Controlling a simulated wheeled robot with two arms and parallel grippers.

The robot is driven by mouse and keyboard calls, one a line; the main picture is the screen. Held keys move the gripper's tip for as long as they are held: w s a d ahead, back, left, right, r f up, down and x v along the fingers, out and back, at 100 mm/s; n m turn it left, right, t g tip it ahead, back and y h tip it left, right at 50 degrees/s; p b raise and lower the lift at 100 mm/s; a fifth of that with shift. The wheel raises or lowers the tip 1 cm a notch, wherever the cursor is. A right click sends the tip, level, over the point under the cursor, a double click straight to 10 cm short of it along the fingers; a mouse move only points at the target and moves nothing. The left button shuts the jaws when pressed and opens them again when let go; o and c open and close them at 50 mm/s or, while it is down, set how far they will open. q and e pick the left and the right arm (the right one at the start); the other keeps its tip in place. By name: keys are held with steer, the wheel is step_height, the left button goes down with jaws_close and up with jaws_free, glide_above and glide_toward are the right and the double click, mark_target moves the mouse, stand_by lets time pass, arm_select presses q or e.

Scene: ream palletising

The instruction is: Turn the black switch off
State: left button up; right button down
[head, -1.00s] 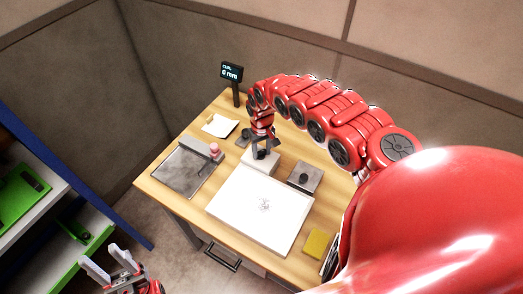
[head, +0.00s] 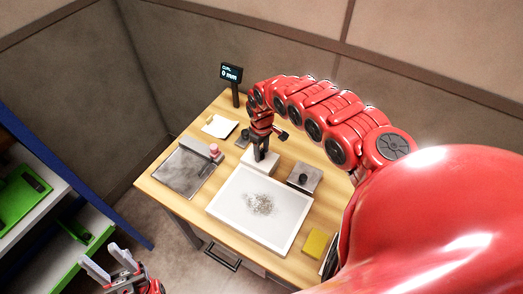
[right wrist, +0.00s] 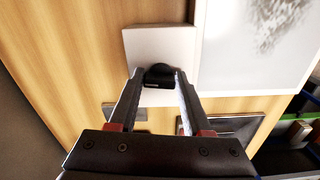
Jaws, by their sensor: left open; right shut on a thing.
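The black switch (right wrist: 158,75) is a dark rounded knob on a white box (right wrist: 162,48) beside the white tray. My right gripper (right wrist: 157,74) points down at the box, with its fingertips on either side of the knob, shut on it. In the head view the right gripper (head: 260,155) stands over the white box (head: 260,164) and hides the knob. My left gripper (head: 108,266) is open and empty at the lower left, away from the table.
The white-rimmed tray (head: 225,222) holds a patch of dark grains (head: 262,204). A grey box with a black knob (head: 303,178) stands to the right, near a yellow block (head: 317,243). A grey plate (head: 180,173) lies left. A display (head: 231,72) reads 0 mm.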

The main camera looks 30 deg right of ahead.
mark_target(262, 151)
steer(key=n, duration=0.4)
steer(key=shift+w+n, duration=0.2)
steer(key=shift+n, duration=0.1)
steer(key=shift+w+d+n, duration=0.1)
steer(key=shift+n, duration=1.8)
steer(key=shift+c, duration=1.7)
jaws_free()
steer(key=shift+r, duration=0.1)
step_height(262, 151, up, 7)
steer(key=b, duration=0.2)
steer(key=shift+d+b, duration=0.1)
steer(key=shift+b, duration=0.25)
steer(key=r+p, duration=0.1)
steer(key=r, duration=0.1)
steer(key=r+p, duration=0.2)
steer(key=r, duration=0.1)
steer(key=shift+a, duration=0.2)
